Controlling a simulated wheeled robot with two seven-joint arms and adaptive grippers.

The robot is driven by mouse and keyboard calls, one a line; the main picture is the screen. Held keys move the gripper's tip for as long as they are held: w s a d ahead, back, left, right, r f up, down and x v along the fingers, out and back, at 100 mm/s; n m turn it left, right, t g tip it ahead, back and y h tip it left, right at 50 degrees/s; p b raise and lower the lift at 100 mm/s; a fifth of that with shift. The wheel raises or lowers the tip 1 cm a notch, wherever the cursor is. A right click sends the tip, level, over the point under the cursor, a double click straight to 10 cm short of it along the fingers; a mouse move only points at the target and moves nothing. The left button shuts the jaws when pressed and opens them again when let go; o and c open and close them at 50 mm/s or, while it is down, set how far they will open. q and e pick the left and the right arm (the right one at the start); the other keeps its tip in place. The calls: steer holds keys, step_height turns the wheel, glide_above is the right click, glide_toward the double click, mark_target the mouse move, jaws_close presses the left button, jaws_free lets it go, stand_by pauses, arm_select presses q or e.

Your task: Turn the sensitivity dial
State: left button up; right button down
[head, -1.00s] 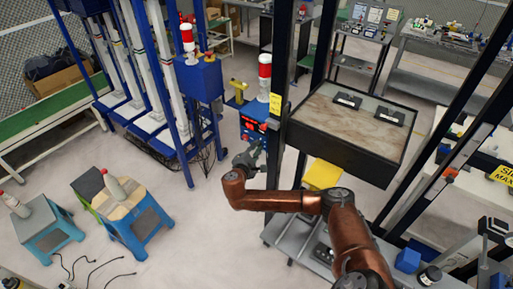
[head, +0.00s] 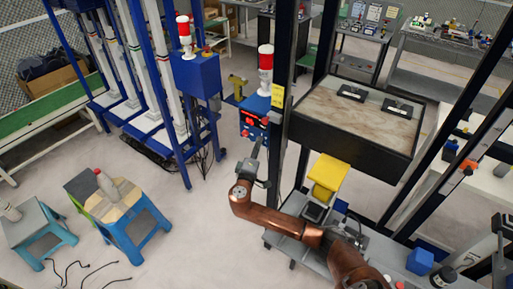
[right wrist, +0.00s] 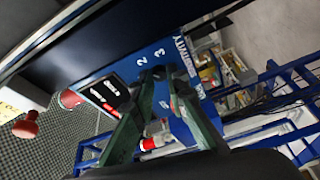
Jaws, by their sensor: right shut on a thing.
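The blue control box (head: 250,128) with red displays stands left of the dark post, near the middle of the head view. In the right wrist view its blue panel (right wrist: 180,50) bears the digits 2 and 3, the word SENSITIVITY and a dark display (right wrist: 108,93). My right gripper (head: 262,143) reaches up to the front of the box. In the wrist view its two fingers (right wrist: 158,76) are at the panel beside the digits, shut on the sensitivity dial, which they mostly hide. The dial's pointer cannot be made out. My left gripper is not in view.
A dark post (head: 287,80) stands close right of the box, beside a framed workbench (head: 350,143). A yellow bin (head: 328,172) sits below it. Open floor (head: 195,225) lies to the left.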

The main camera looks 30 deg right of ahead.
steer(key=shift+f+m, duration=0.2)
steer(key=shift+m, duration=0.1)
stand_by(0.4)
steer(key=c, duration=1.9)
jaws_free()
steer(key=shift+r, duration=0.15)
steer(key=shift+a, duration=0.1)
steer(key=v, duration=1.2)
